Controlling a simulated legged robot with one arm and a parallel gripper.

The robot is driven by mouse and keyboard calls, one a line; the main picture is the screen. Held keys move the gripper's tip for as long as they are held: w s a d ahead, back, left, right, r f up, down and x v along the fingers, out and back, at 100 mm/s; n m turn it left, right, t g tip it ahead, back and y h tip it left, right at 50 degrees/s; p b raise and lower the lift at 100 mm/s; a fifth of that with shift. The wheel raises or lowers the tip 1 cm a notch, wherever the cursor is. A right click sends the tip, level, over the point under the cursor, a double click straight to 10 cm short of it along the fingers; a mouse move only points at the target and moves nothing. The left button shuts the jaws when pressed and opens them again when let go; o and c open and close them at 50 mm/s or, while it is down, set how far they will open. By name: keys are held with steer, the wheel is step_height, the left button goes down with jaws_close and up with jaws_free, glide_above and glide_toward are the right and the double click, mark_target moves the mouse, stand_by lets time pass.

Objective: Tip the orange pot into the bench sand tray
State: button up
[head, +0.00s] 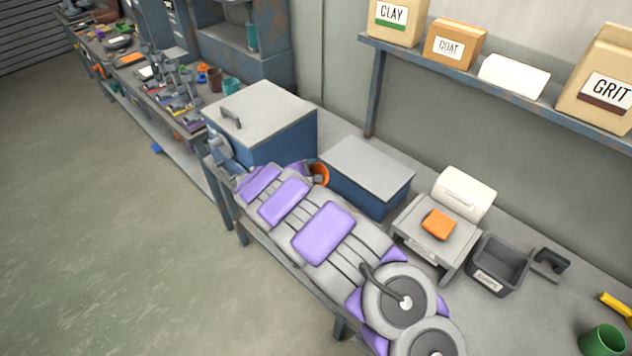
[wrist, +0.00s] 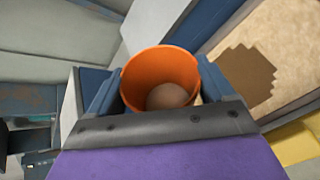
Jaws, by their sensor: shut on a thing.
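The orange pot (wrist: 162,75) is held between the two blue-grey fingers of my gripper (wrist: 150,95). Its mouth faces the wrist camera, and a rounded brownish thing (wrist: 170,96) lies inside. In the head view the pot (head: 320,171) shows just past the end of my arm, close to two blue boxes; my arm hides part of it and my fingers. A sand-coloured surface (wrist: 292,45) with a darker brown patch, apparently the sand tray, lies right of the pot in the wrist view. I cannot make out the sand in the head view.
A large blue box with a grey handled lid (head: 265,115) stands left of the pot, and a lower blue box with a grey top (head: 367,170) right of it. A scale-like stand with an orange block (head: 438,224) and a dark bin (head: 497,266) are further right. A shelf (head: 460,70) runs above.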

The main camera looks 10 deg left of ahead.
steer(key=shift+a+f+b, duration=0.25)
steer(key=shift+f+b, duration=0.05)
steer(key=shift+b, duration=0.55)
steer(key=shift+m+t+y+b, duration=0.3)
steer(key=shift+b, duration=0.2)
steer(key=d+b, duration=0.1)
steer(key=b, duration=0.2)
steer(key=shift+s+m+y+b, duration=0.1)
steer(key=shift+m+y+b, duration=0.2)
steer(key=b, duration=0.3)
steer(key=shift+a+f+m+t, duration=0.1)
steer(key=shift+f+m+t, duration=0.05)
steer(key=shift+m+t, duration=0.25)
steer(key=shift+s+d+f+m+y+b, duration=0.1)
steer(key=shift+s+d+m+y+b, duration=0.15)
steer(key=shift+y+b, duration=0.35)
steer(key=shift+m+t, duration=0.35)
steer(key=shift+t, duration=0.15)
steer(key=shift+d, duration=0.1)
steer(key=shift+f, duration=0.15)
